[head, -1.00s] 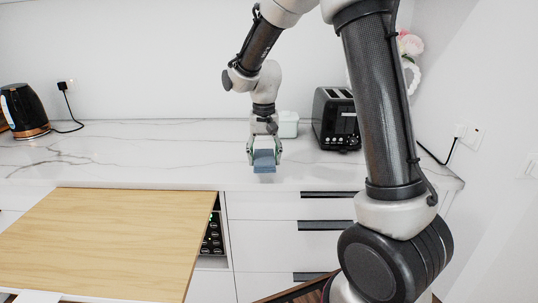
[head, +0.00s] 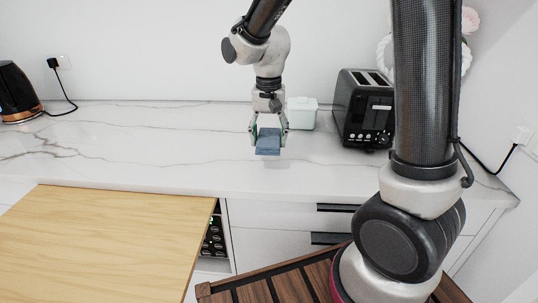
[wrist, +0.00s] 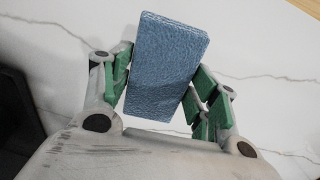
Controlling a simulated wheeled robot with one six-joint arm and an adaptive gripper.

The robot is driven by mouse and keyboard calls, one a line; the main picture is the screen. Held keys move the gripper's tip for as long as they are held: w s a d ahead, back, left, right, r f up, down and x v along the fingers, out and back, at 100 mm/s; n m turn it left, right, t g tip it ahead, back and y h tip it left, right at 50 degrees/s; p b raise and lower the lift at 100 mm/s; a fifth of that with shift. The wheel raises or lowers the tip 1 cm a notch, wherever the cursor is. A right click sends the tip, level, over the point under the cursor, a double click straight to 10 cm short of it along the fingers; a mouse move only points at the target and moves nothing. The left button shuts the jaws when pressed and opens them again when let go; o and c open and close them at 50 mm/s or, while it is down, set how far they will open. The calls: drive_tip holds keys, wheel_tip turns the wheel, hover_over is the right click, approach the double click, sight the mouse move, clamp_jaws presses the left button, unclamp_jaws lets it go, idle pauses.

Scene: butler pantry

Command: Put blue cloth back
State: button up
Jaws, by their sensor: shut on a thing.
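The blue cloth (head: 267,142) is a small folded block. My gripper (head: 268,131) is shut on it and holds it by its sides, pointing down over the white marble counter. In the wrist view the blue cloth (wrist: 166,66) sits tilted between the green finger pads of my gripper (wrist: 162,85). I cannot tell from the head view whether the cloth touches the counter or hangs just above it.
A pale lidded box (head: 302,113) stands right behind my gripper. A black toaster (head: 362,108) is to its right, and a black kettle (head: 17,92) is far left. The marble counter (head: 150,150) between is clear. A wooden board (head: 100,240) is in front.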

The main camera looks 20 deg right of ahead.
sight(269, 162)
drive_tip(key=shift+f, duration=2.9)
drive_tip(key=o, duration=1)
drive_tip(key=shift+f, duration=0.15)
wheel_tip(269, 162, up, 12)
drive_tip(key=shift+r, duration=0.2)
drive_tip(key=s+d+r+n+t, duration=0.1)
drive_tip(key=s+d+r, duration=0.1)
drive_tip(key=s+d, duration=0.3)
drive_tip(key=s+d+r+n+t, duration=0.2)
drive_tip(key=s+d, duration=0.3)
drive_tip(key=s, duration=0.3)
drive_tip(key=s+d+r+n+t, duration=0.1)
drive_tip(key=s+d+r, duration=0.1)
drive_tip(key=s+d, duration=0.3)
drive_tip(key=shift+s+r+n, duration=0.15)
drive_tip(key=shift+s, duration=0.55)
drive_tip(key=shift+s+r+n, duration=0.1)
drive_tip(key=shift+s+n, duration=0.05)
drive_tip(key=shift+s, duration=0.5)
